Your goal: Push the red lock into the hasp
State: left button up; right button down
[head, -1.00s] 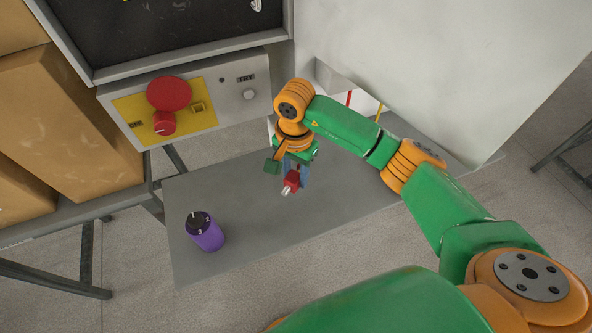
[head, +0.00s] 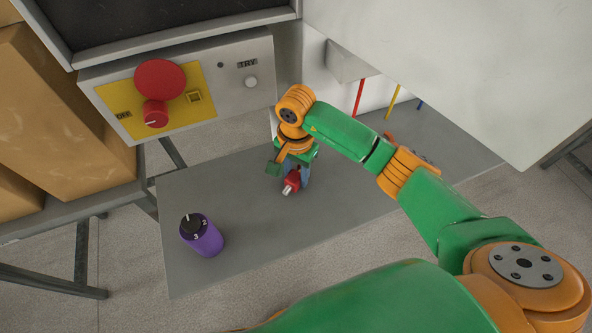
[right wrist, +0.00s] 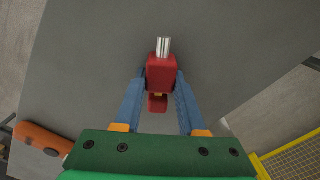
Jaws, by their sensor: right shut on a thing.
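The red lock (head: 292,181) has a red body and a bright metal shackle. My right gripper (head: 296,172) is shut on it and holds it over the grey table. In the right wrist view the lock (right wrist: 161,73) sits between the blue fingers of the gripper (right wrist: 160,85), its shackle pointing away from the palm. The control panel (head: 232,93) at upper left has a yellow plate with a red button, a red knob and a small yellow square fitting (head: 194,97). I cannot tell whether this fitting is the hasp. My left gripper is not in view.
A purple cylinder with a black top (head: 203,236) stands at the table's (head: 250,230) front left. An orange object (right wrist: 42,139) lies at lower left in the right wrist view. Brown boxes (head: 60,120) stand at far left. A white cabinet (head: 470,60) stands at upper right.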

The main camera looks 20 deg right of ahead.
aim_at(296, 174)
jog(key=shift+s, duration=0.1)
jog(key=shift+c, duration=2)
grip_release()
notch_tip(296, 174, up, 7)
jog(key=shift+f+b, duration=0.1)
jog(key=shift+b, duration=0.65)
jog(key=shift+r, duration=0.2)
